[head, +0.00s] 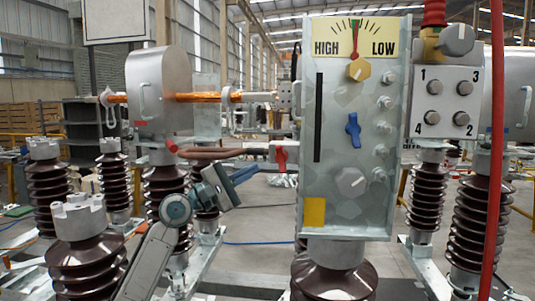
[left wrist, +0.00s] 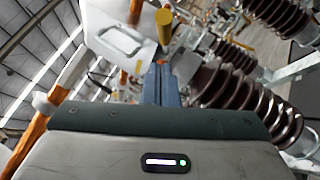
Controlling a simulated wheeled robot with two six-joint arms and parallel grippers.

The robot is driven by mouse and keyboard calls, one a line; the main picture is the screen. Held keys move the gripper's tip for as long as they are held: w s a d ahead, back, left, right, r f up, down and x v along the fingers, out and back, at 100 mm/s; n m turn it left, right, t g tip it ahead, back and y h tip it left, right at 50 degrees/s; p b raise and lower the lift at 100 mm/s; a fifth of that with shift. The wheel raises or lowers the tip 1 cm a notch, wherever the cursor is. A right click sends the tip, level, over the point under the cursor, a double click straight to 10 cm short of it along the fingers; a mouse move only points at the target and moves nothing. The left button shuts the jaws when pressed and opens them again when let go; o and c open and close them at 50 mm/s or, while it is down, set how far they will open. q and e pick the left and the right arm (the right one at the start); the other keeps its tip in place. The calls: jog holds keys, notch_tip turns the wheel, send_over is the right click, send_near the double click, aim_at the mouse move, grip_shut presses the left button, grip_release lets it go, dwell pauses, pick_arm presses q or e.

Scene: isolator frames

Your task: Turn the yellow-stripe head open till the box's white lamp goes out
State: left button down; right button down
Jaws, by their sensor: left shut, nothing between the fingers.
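My left gripper (head: 246,174) is shut and empty, with blue fingers, in mid-air left of the tall galvanised box (head: 335,115). In the left wrist view its fingers (left wrist: 160,72) point away, below a yellow cylinder (left wrist: 163,26). I cannot make out a yellow-stripe head for certain, nor a white lamp on a box. My right gripper is not in view.
A silver housing (head: 158,90) with a copper rod (head: 200,97) is at left. A red-tipped brown bar (head: 215,153) runs above my gripper. Several ribbed brown insulators (head: 88,270) stand around.

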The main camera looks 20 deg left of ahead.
pick_arm(q)
jog(key=d+r+p, duration=0.1)
jog(key=w+d+p, duration=0.1)
jog(key=d, duration=0.1)
jog(key=d+r+p, duration=0.1)
jog(key=shift+w+d+r, duration=0.25)
jog(key=shift+d+r, duration=0.05)
jog(key=shift+d, duration=0.05)
jog(key=shift+w, duration=0.1)
